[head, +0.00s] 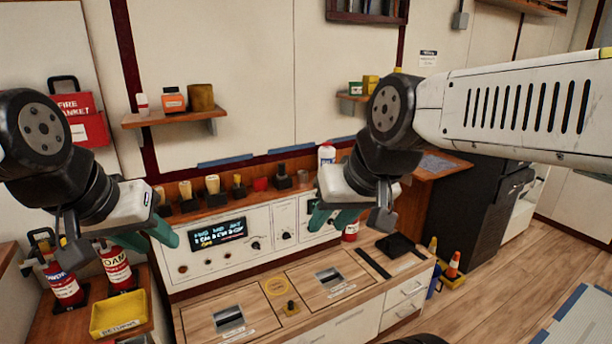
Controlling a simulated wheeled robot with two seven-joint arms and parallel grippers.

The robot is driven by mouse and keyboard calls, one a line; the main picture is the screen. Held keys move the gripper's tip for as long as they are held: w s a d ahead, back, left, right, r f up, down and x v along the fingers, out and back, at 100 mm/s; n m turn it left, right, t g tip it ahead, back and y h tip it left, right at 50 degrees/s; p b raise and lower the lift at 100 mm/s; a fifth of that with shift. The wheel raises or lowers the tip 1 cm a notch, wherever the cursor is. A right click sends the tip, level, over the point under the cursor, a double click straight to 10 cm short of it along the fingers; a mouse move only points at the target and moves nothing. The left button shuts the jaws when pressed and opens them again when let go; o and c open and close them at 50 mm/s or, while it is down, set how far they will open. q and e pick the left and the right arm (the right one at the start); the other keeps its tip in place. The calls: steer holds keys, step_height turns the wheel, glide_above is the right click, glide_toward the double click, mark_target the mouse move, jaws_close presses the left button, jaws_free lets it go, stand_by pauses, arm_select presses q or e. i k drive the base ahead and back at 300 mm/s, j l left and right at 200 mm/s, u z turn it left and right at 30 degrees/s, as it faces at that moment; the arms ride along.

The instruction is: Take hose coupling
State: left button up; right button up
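A small brass-coloured fitting (291,307) stands upright on the wooden bench top (258,318), between two dark inset plates. It may be the hose coupling; it is too small to be sure. My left gripper (168,240) hangs at the left, in front of the control panel's left end, left of and above the fitting. Its teal fingers overlap in this view, so their gap does not show. My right gripper (328,226) hangs in front of the panel's right part, above and right of the fitting. Its two teal fingers are apart, with nothing visible between them.
The white control panel (270,232) rises behind the bench, with several small items on its ledge. A yellow tray (118,316) and two red extinguishers (116,266) stand at the left. A black pad (395,244) lies at the bench's right end. Orange cones (453,264) stand beyond.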

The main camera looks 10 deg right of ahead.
mark_target(282, 175)
steer(key=z, duration=0.25)
steer(key=i+l+z, duration=0.65)
steer(key=i+z, duration=0.25)
steer(key=i, duration=0.1)
